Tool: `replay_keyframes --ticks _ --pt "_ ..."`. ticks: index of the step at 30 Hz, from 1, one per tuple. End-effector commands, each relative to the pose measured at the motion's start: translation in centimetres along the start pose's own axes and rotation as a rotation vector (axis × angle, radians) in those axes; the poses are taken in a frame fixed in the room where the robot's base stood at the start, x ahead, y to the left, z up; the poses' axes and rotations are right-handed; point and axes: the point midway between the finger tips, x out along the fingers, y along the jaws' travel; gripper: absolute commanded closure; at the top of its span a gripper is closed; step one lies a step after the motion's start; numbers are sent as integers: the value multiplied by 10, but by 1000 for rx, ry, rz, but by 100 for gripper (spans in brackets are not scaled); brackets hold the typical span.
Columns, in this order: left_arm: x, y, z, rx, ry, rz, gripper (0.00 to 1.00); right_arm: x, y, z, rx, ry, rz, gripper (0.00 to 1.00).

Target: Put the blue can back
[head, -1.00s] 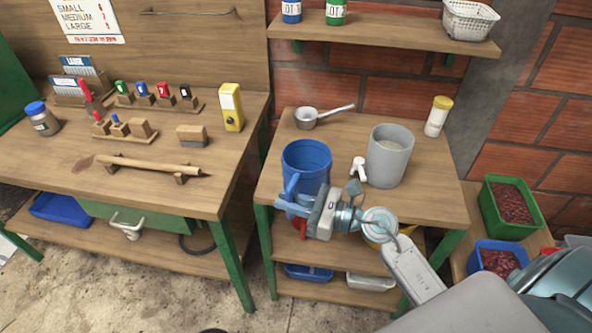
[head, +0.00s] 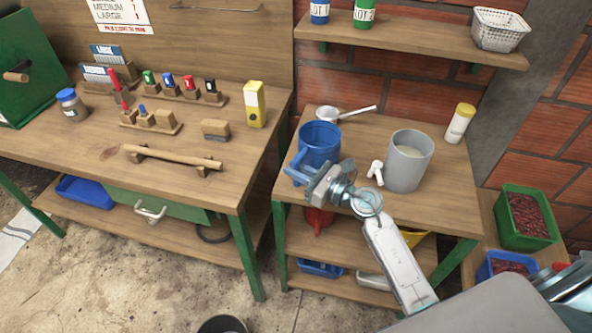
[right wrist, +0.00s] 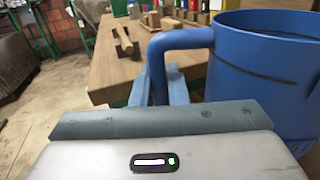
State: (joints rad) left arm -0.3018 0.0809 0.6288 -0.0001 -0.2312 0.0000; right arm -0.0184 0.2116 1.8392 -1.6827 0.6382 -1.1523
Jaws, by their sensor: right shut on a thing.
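The large blue can (head: 320,143) is upright over the back left of the small wooden table (head: 440,208), beside the grey pot. My right gripper (head: 304,177) is shut on its handle, on the can's near left side. In the right wrist view the can (right wrist: 265,65) fills the right side, and its handle (right wrist: 182,40) comes down between the two blue fingers. I cannot tell whether the can's base touches the table; its lower part is partly hidden by my gripper. My left gripper is not in view.
A grey pot (head: 408,165) with a white tap stands right of the can. A metal scoop (head: 345,113) lies close behind it. A yellow-capped jar (head: 460,123) is at the back right. A shelf (head: 420,48) hangs above. The left workbench (head: 90,145) stands beside a gap.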

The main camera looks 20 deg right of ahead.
Motion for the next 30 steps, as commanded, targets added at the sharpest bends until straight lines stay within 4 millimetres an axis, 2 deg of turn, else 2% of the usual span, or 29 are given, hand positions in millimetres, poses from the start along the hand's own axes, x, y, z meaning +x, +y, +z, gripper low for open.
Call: replay_keyframes --ticks 8,12,15,26,27,30 --pt "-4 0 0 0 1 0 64 17 -20 -5 3 0 -1 100" --pt "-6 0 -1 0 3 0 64 16 -19 -29 4 2 0 100" --pt "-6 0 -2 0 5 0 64 15 -19 -36 1 0 0 100" --pt "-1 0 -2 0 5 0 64 15 -19 -42 -1 -1 0 100" --pt "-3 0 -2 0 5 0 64 15 -19 -41 0 0 0 81" --pt "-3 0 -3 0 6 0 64 15 -19 -40 0 0 0 65"
